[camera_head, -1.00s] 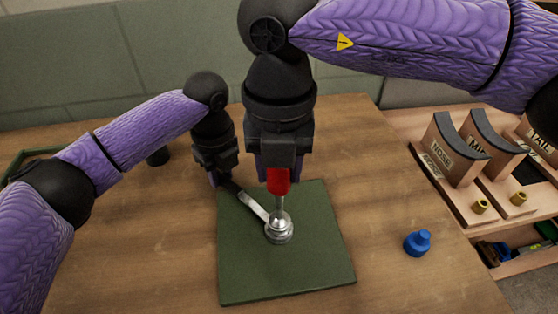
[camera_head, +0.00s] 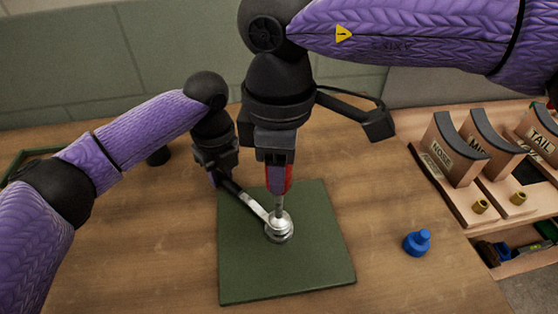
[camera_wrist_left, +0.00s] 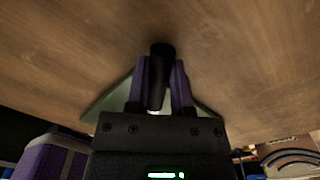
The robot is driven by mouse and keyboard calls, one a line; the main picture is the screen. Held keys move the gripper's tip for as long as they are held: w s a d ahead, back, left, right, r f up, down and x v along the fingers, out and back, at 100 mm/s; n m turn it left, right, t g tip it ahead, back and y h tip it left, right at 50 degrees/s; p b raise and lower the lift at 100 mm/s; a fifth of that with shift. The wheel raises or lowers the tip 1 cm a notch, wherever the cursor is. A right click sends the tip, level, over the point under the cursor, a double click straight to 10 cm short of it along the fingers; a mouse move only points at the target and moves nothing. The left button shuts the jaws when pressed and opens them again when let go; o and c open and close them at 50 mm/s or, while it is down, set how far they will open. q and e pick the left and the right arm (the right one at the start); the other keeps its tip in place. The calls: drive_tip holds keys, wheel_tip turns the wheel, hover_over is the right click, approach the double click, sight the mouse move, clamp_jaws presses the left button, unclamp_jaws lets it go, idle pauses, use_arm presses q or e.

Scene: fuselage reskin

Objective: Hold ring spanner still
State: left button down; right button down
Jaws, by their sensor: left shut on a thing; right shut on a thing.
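The ring spanner (camera_head: 252,206) has a metallic shaft and a dark handle end. Its ring end sits at a round metal fitting (camera_head: 279,230) on the green mat (camera_head: 310,270). My left gripper (camera_head: 219,181) is shut on the handle end, at the mat's upper left corner. In the left wrist view its purple fingers (camera_wrist_left: 162,85) clasp a black handle (camera_wrist_left: 161,53). My right gripper (camera_head: 278,182) points down above the fitting and is shut on a red-handled driver (camera_head: 289,181). The driver's metal shank reaches down to the fitting. The fingers partly hide the red handle.
A blue knobbed piece (camera_head: 417,243) stands on the wooden table right of the mat. Curved blocks labelled NOSE (camera_head: 447,149) and TAIL (camera_head: 540,130) stand in a rack at the right.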

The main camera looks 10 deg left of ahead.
drive_tip(key=shift+n, duration=0.7)
drive_tip(key=shift+r, duration=0.1)
